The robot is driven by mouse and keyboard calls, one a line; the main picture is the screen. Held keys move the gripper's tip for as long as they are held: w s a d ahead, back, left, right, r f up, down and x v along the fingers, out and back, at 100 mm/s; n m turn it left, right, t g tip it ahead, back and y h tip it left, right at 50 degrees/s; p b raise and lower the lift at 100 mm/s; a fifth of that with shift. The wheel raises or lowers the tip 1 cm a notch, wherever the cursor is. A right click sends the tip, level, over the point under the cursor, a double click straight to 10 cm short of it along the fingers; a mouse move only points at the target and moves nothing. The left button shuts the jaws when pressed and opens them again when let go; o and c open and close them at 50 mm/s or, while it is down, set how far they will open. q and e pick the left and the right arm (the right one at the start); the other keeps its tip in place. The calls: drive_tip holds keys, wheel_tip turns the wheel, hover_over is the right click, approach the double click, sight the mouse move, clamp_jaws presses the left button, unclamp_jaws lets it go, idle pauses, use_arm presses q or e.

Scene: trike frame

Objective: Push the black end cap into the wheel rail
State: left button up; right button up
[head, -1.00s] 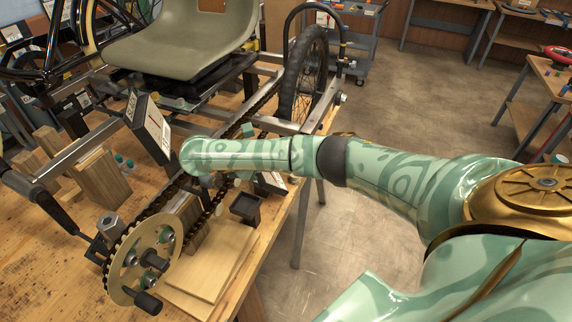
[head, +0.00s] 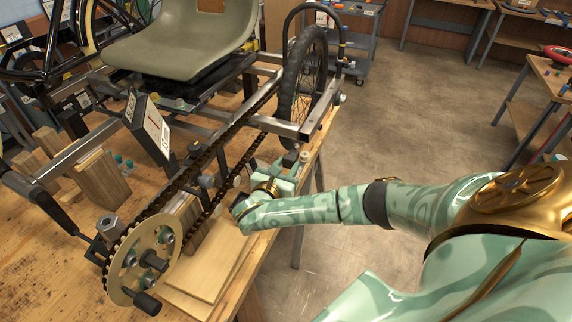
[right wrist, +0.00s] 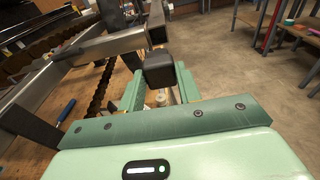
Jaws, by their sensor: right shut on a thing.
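The black end cap (right wrist: 158,69) sits between the fingertips of my right gripper (right wrist: 159,84) in the right wrist view; the jaws are shut on it. The steel wheel rail (right wrist: 155,22) shows just beyond the cap, roughly in line with it; I cannot tell how wide the gap is. In the head view my right gripper (head: 292,168) is at the table's right edge, just below the near end of the wheel rail (head: 288,128) in the picture. My left gripper is not in view.
The chain (head: 205,160) runs left of my right gripper towards the chainring (head: 145,262). The wheel (head: 303,75) stands beyond. Wooden boards (head: 205,270) lie in front. Open floor (head: 420,110) is to the right of the table.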

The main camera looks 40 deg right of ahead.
sight(291, 156)
drive_tip(key=shift+r+p, duration=0.3)
drive_tip(key=shift+p, duration=0.3)
drive_tip(key=b+x, duration=0.1)
drive_tip(key=x, duration=0.2)
drive_tip(key=shift+w+d, duration=0.15)
drive_tip(key=shift+d, duration=0.2)
drive_tip(key=shift+b+x, duration=0.3)
drive_tip(key=shift+x, duration=0.7)
drive_tip(key=shift+r+p, duration=0.25)
drive_tip(key=shift+p, duration=0.7)
drive_tip(key=shift+r+b+x, duration=0.1)
drive_tip(key=shift+b+x, duration=0.25)
drive_tip(key=shift+x, duration=0.65)
drive_tip(key=shift+r+b+x, duration=0.15)
drive_tip(key=shift+b+x, duration=0.15)
drive_tip(key=shift+x, duration=0.7)
drive_tip(key=o, duration=1)
drive_tip(key=shift+o, duration=0.2)
drive_tip(key=p+v, duration=0.2)
drive_tip(key=v, duration=1.4)
